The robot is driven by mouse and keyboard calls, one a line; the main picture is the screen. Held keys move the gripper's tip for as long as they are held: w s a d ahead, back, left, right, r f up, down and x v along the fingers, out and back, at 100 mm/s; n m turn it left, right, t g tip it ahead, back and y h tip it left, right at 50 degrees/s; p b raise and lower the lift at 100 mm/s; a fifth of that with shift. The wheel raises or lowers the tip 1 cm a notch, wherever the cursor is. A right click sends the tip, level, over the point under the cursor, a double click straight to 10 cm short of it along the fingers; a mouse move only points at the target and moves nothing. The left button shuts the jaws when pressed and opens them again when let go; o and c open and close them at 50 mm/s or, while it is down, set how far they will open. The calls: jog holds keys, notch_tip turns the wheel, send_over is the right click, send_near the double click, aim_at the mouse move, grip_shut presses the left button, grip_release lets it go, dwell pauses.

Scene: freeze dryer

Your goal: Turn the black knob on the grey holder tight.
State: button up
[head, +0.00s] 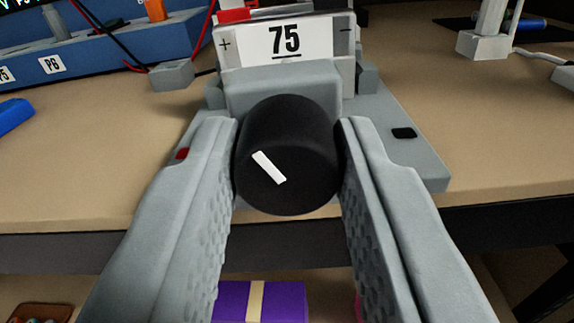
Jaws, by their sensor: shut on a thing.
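The black knob (285,150) is a thick round cylinder with a white line on its front face. The line slants from upper left to lower right. The knob sits on the front of the grey holder (283,85), which stands near the table's front edge. A white label reading 75, with plus and minus signs, is at the holder's top. My gripper (288,165) has one finger on each side of the knob and is shut on it. The knob's sides are partly hidden by the fingertips.
A blue instrument (100,45) with red and black leads stands at the back left. A blue object (14,115) lies at the left edge. A grey-white stand (485,42) is at the back right. A purple box (282,302) sits below the table edge.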

jog(key=m, duration=0.5)
jog(key=shift+m, duration=0.4)
dwell(0.3)
jog(key=o, duration=1)
jog(key=shift+c, duration=0.2)
